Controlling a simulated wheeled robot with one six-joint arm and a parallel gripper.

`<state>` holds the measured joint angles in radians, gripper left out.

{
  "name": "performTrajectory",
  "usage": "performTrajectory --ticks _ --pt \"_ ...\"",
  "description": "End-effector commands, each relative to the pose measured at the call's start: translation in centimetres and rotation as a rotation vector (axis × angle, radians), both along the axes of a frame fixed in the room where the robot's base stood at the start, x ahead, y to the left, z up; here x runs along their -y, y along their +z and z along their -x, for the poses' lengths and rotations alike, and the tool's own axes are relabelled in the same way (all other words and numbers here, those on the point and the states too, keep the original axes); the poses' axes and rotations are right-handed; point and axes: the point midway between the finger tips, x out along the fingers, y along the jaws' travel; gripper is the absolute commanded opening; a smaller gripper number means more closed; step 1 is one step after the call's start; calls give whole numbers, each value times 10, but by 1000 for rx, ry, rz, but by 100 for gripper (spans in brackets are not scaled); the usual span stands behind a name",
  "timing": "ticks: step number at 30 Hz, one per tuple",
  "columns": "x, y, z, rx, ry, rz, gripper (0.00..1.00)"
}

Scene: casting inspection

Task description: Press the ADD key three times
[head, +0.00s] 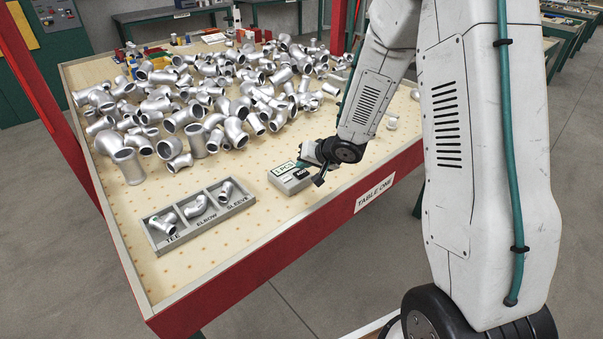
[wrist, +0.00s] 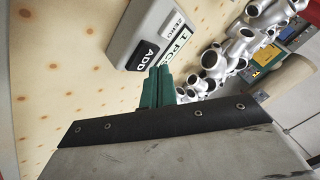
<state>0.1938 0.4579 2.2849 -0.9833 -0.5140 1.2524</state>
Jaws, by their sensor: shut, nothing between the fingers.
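A grey counter box (head: 290,179) stands on the table near its front edge. In the wrist view the box (wrist: 128,42) carries a black ADD key (wrist: 146,54), a ZERO key (wrist: 178,18) and a display (wrist: 178,46) reading "1 PCS". My gripper (wrist: 159,70) has its green fingers together and empty, with the tips close beside the ADD key. I cannot tell whether they touch it. In the head view my gripper (head: 304,164) is at the box and partly covers its far right side.
A three-part tray (head: 238,207) marked TEE, ELBOW and SLEEVE lies left of the box, with a metal fitting in each part. A large heap of metal fittings (head: 210,95) covers the table's far part. The perforated table top (head: 270,222) is bare between tray and box.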

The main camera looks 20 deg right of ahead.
Motion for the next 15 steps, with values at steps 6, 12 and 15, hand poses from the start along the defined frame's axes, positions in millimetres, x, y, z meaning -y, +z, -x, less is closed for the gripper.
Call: performTrajectory --ticks 6,12,15 --pt "0 -7 0 -2 -1 -1 0" --pt "0 -8 0 0 0 0 0" --pt "0 -8 0 0 0 0 0"
